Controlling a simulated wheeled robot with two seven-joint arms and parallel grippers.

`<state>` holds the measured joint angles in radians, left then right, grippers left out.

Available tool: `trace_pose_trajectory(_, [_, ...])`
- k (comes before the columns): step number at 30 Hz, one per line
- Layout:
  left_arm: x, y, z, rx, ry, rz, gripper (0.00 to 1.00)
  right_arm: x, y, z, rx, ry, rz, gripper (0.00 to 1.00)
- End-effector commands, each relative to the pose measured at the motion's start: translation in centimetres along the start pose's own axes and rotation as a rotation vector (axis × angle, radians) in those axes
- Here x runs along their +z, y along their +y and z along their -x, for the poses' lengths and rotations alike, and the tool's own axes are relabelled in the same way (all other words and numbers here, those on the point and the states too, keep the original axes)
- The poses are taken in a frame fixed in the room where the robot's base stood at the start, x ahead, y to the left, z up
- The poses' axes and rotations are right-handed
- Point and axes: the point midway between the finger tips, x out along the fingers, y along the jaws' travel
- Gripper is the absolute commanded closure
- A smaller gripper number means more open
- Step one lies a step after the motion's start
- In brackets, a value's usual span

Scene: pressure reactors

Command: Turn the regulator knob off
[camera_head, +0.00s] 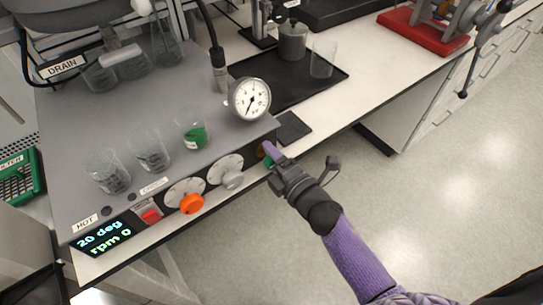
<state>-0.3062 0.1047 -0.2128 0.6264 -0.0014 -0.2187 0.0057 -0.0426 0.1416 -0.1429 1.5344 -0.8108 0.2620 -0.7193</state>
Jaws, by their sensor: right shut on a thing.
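The reactor's grey control unit (150,110) has a front panel with an orange knob (192,203) and a grey knob (232,180), each on a round pale dial. My right gripper (270,157), on a purple-sleeved arm from the lower right, is at the panel's right end, beyond the grey knob. It is shut on a small knob there, which seems to be the regulator knob; an orange-brown bit (262,149) shows beside the fingers. The fingers hide most of it, so its setting cannot be read. My left gripper is not in view.
A pressure gauge (250,99) stands above the panel's right end. Glass beakers (150,150) stand on the unit. The display (103,237) reads 20 deg, rpm 0, near a red switch (150,214). A black tray (300,95) lies behind. The floor at right is clear.

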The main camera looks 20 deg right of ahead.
Motion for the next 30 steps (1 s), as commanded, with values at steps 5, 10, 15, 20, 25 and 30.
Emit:
trace_pose_trajectory(5, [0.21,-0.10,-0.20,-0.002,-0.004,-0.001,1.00,-0.03,-0.19,0.06,-0.004,0.001,0.064,0.95])
trace_pose_trajectory(10, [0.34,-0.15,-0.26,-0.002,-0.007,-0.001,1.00,-0.03,-0.18,0.06,-0.004,0.001,0.094,0.95])
trace_pose_trajectory(15, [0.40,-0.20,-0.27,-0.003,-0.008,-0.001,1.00,-0.03,-0.17,0.06,-0.004,0.001,0.105,0.95])
trace_pose_trajectory(20, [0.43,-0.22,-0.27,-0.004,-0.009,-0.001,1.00,-0.03,-0.17,0.06,-0.004,0.001,0.106,0.95])
trace_pose_trajectory(25, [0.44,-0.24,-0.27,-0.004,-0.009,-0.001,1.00,-0.03,-0.17,0.06,-0.005,0.001,0.106,0.30])
trace_pose_trajectory(30, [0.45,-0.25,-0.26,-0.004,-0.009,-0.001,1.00,-0.02,-0.11,0.04,-0.003,0.001,0.105,0.01])
